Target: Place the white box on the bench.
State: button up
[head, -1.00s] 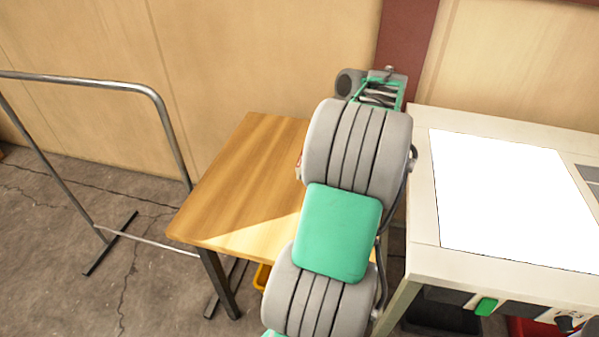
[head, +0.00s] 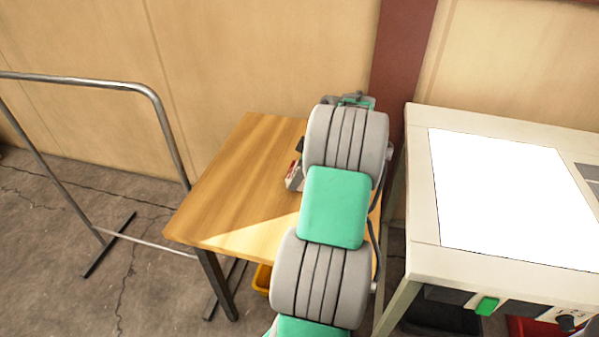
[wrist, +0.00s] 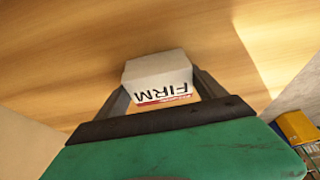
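The white box (wrist: 155,70), printed "FIRM" in black with a red strip, sits between the two fingers of my gripper (wrist: 160,82) in the wrist view. The fingers lie against its two sides, and the gripper is shut on it. The bench (head: 235,185) has a wooden top and fills the background behind the box in the wrist view. In the head view, only a small corner of the box (head: 294,178) shows left of my arm, over the bench. My arm hides the gripper there. I cannot tell whether the box touches the bench top.
A pale worktable (head: 421,190) with a bright white panel stands to the right, past a narrow gap. A metal rail frame (head: 165,125) stands to the left. A yellow bin (head: 262,279) is under the bench. The bench's left part is bare.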

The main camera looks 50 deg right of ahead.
jog(key=o, duration=0.4)
jog(key=shift+c, duration=0.2)
